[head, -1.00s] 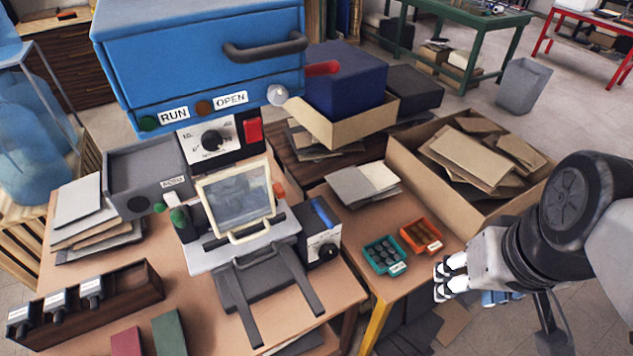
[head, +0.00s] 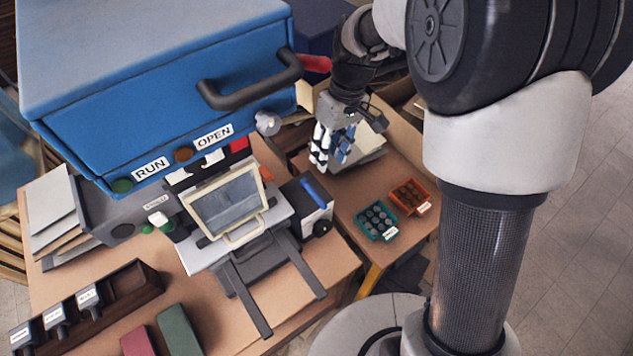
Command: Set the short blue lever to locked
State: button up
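The short blue lever (head: 315,190) lies along the top of a small dark-and-white box (head: 308,212) at the right side of the press. A dark knob is on that box's right front. I cannot read any locked mark near the lever. My gripper (head: 331,158) hangs above and behind the lever, slightly to its right, pointing down. Its white-tipped and blue-tipped fingers look apart, with nothing between them. It does not touch the lever.
The press window frame (head: 228,205) is left of the lever. Teal (head: 376,222) and orange (head: 410,195) bins sit to the right. Bare tabletop lies around them.

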aim_at(318, 196)
jog(key=f+b, duration=0.1)
jog(key=f, duration=0.3)
jog(key=s+a+f+b, duration=0.1)
jog(key=f, duration=0.4)
jog(key=a+f+b, duration=0.1)
jog(key=f+b, duration=0.1)
jog(key=f, duration=0.3)
jog(key=shift+s+a, duration=0.15)
jog(key=shift+s, duration=0.1)
jog(key=shift+c, duration=0.5)
grip_shut()
